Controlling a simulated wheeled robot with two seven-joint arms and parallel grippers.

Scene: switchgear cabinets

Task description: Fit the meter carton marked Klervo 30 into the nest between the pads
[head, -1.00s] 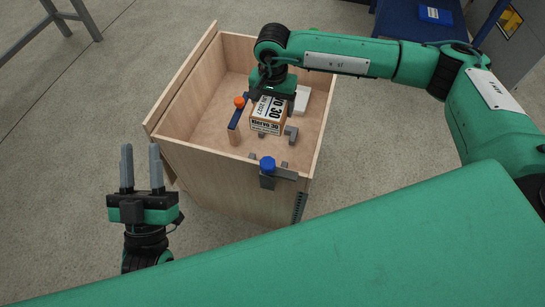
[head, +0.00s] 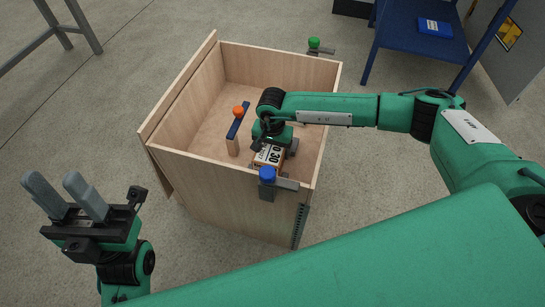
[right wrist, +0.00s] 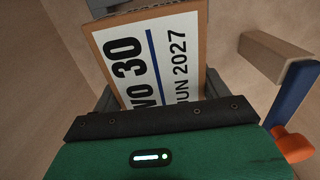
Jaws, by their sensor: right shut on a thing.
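The meter carton (head: 268,155), brown with a white label reading "30", is inside the wooden crate near its front right corner. In the right wrist view its label (right wrist: 150,55) shows "VO 30" and "JUN 2027". My right gripper (head: 270,140) is shut on the carton from above. Grey pads (head: 292,146) show beside the carton; in the right wrist view a grey pad (right wrist: 215,86) stands close to its side. I cannot tell whether the carton is seated between them. My left gripper (head: 57,186) is open and empty, outside the crate at the left.
The wooden crate (head: 215,200) has high walls around the carton. A blue bar with an orange knob (head: 238,111) stands inside, left of my right gripper. A blue-capped clamp (head: 267,174) sits on the front wall and a green-capped one (head: 314,43) at the back. A blue table (head: 400,35) stands behind.

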